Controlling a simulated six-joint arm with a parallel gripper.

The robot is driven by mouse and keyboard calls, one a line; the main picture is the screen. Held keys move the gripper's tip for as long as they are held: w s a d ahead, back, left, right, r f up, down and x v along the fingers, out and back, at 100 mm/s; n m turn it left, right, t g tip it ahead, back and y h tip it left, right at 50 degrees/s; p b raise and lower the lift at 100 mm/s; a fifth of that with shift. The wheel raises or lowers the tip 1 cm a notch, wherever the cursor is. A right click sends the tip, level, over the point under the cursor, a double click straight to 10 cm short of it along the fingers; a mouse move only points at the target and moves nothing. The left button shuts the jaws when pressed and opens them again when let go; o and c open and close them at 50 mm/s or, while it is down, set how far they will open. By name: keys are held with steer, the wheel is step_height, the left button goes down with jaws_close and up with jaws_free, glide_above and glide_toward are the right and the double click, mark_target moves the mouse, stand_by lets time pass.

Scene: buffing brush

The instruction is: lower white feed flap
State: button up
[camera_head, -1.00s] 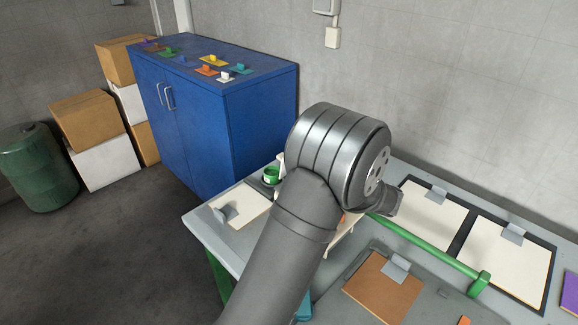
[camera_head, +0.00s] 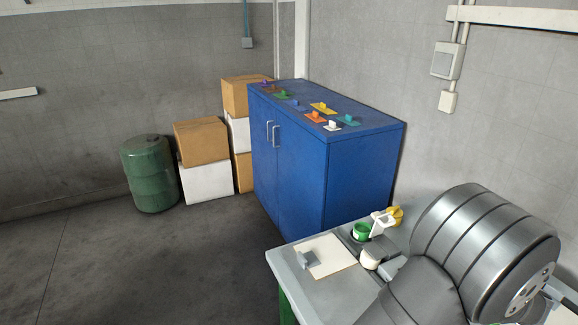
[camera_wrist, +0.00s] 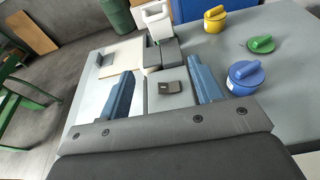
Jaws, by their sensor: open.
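My gripper (camera_wrist: 161,70) is open in the wrist view, with its two blue fingers apart. Between them lies a pale panel (camera_wrist: 160,101) with a small dark block (camera_wrist: 172,87) on it. I cannot tell whether this panel is the white feed flap. The fingers are hidden in the head view, where my arm covers much of the bench at the lower right.
A cream board with a grey clip (camera_head: 325,256) lies on the bench corner (camera_head: 297,280). Yellow (camera_wrist: 215,18) and blue (camera_wrist: 245,77) lidded pots and a green-handled piece (camera_wrist: 261,44) stand right of the fingers. A blue cabinet (camera_head: 352,180) stands behind the bench.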

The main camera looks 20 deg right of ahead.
steer(key=shift+a+r+g, duration=0.15)
steer(key=shift+r+g, duration=0.35)
steer(key=shift+g, duration=0.1)
steer(key=c, duration=0.7)
jaws_close()
steer(key=x, duration=0.9)
steer(key=shift+w+f, duration=0.25)
steer(key=shift+w, duration=0.1)
steer(key=shift+w+r, duration=0.2)
steer(key=shift+w, duration=0.4)
steer(key=shift+w+r, duration=0.2)
steer(key=shift+w, duration=0.4)
steer(key=shift+w+r, duration=0.3)
steer(key=shift+w, duration=0.5)
steer(key=shift+r+g, duration=0.1)
steer(key=shift+g, duration=0.2)
